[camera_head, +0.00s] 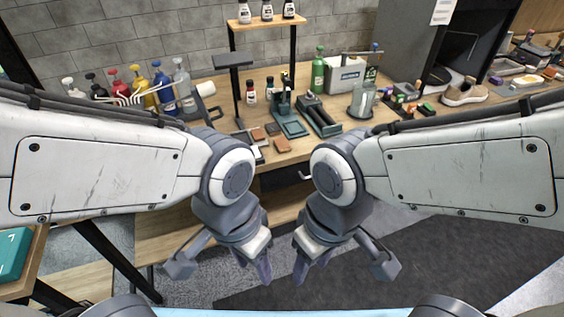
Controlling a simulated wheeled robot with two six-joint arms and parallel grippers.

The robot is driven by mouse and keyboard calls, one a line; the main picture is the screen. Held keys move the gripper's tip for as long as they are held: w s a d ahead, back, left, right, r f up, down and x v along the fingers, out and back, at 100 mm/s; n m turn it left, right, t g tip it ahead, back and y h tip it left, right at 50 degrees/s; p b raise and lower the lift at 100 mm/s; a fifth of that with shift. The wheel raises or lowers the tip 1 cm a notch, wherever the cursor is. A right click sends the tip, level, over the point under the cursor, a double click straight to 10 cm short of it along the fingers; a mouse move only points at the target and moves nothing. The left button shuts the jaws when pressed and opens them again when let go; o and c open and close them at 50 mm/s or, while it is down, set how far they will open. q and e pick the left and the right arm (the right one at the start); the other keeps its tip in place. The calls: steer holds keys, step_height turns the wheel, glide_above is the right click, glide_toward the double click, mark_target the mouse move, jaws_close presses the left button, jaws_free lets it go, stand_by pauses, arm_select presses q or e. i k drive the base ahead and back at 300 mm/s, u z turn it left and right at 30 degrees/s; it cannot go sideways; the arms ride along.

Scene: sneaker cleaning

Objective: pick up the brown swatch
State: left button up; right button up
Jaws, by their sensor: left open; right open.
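Several small flat swatches lie on the workbench left of centre. One is orange-brown (282,145), one is a duller brown (258,134), and a dark one (272,129) lies beside them. I cannot tell for certain which is the brown swatch. My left gripper (254,271) and my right gripper (311,271) hang low in front of the bench, close together and pointing down. Both are open and empty, well short of the swatches and apart from them.
The workbench (330,140) holds pump bottles (163,90) at left, a black stand (237,95), green tools (318,118), a glass jar (362,100) and a grey bin (340,75). A sneaker (463,92) stands at right. Floor space lies in front.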

mark_target(282, 146)
steer(key=k, duration=0.8)
steer(key=u, duration=0.75)
steer(key=i, duration=1.4)
steer(key=z, duration=0.7)
steer(key=i, duration=0.65)
steer(key=z, duration=0.55)
